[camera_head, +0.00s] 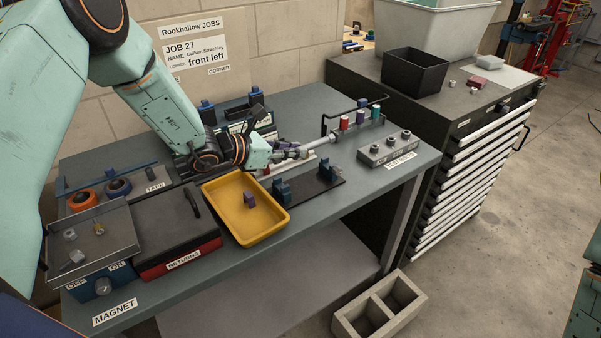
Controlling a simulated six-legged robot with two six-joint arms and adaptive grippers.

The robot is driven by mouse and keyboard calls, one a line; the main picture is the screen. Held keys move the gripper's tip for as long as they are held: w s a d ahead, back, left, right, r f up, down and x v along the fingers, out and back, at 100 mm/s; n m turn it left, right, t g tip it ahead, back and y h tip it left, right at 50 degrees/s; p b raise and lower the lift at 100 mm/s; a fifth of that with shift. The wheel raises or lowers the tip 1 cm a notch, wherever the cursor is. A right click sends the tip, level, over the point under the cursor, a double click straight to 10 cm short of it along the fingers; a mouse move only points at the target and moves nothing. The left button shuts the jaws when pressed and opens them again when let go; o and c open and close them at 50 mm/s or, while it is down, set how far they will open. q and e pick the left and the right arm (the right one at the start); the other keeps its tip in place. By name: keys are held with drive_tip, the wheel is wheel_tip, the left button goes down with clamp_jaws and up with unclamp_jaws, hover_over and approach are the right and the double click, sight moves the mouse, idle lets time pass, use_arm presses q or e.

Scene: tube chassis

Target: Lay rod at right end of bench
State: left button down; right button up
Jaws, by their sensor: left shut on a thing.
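The bench (345,200) is a long grey table running from lower left to upper right. My left gripper (300,152) reaches over its middle from the left and is shut on a pale metallic rod (319,143). The rod points right, toward the rack near the bench's right end. Part of the rod is hidden by the fingers, and I cannot tell whether its far end touches anything. My right gripper does not show.
Near the right end stand a rack with coloured cylinders (360,120) and a grey block with knobs (390,150). A yellow tray (276,226) holding a purple block, and a dark stand (310,190), lie below the gripper. A drawer cabinet (470,150) stands beyond the bench.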

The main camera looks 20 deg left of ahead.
use_arm(q)
wheel_tip(320, 180, down, 7)
drive_tip(key=shift+r, duration=0.15)
drive_tip(key=shift+d+f, duration=0.1)
drive_tip(key=shift+f, duration=0.2)
drive_tip(key=shift+f+b, duration=0.3)
drive_tip(key=shift+b, duration=0.25)
drive_tip(key=c, duration=1.5)
unclamp_jaws()
drive_tip(key=shift+o, duration=0.9)
